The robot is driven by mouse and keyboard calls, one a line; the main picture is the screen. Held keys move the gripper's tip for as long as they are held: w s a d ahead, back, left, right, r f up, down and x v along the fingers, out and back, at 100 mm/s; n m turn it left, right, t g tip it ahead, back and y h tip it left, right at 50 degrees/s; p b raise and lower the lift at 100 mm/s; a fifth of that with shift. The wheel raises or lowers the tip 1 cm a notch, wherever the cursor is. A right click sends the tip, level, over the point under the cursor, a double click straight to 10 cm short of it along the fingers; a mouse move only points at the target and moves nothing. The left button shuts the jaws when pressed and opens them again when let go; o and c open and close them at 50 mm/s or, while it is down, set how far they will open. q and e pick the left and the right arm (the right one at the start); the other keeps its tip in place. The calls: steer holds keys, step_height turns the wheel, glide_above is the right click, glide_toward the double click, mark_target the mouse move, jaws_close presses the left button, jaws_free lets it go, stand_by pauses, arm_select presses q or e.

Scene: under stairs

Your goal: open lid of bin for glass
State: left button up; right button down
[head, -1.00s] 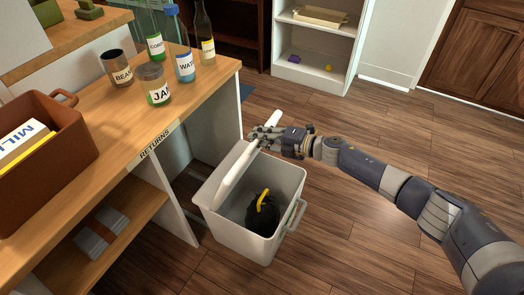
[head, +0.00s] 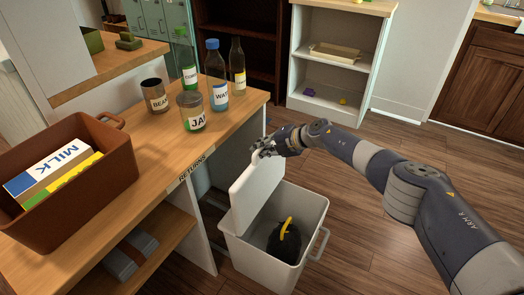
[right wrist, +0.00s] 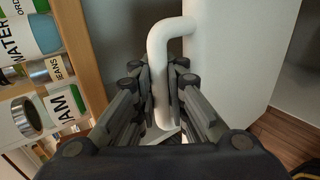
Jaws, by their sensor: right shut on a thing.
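The bin (head: 252,258) is a light grey-white box on the floor beside the counter. Its white lid (head: 256,194) stands steeply raised at the bin's back left side, so the bin's mouth is open. A black bag with a yellow tie (head: 284,243) lies inside. My right gripper (head: 264,152) is at the lid's top edge. In the right wrist view its fingers (right wrist: 160,72) are closed around the lid's white bent handle (right wrist: 157,48); the lid (right wrist: 225,55) fills the area to their right. The bin carries no readable label. My left gripper is out of view.
The wooden counter (head: 160,148), marked RETURNS, stands close left of the lid. It holds a jam jar (head: 193,112), a beans can (head: 154,95), several bottles and a brown crate (head: 115,160). A white shelf (head: 335,85) stands behind. Floor to the right is free.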

steer(key=shift+w+a+r, duration=0.3)
steer(key=shift+w+r, duration=0.05)
steer(key=shift+r, duration=0.05)
steer(key=c, duration=1.6)
jaws_free()
steer(key=shift+s, duration=0.1)
steer(key=shift+s+f, duration=0.1)
steer(key=shift+f, duration=0.1)
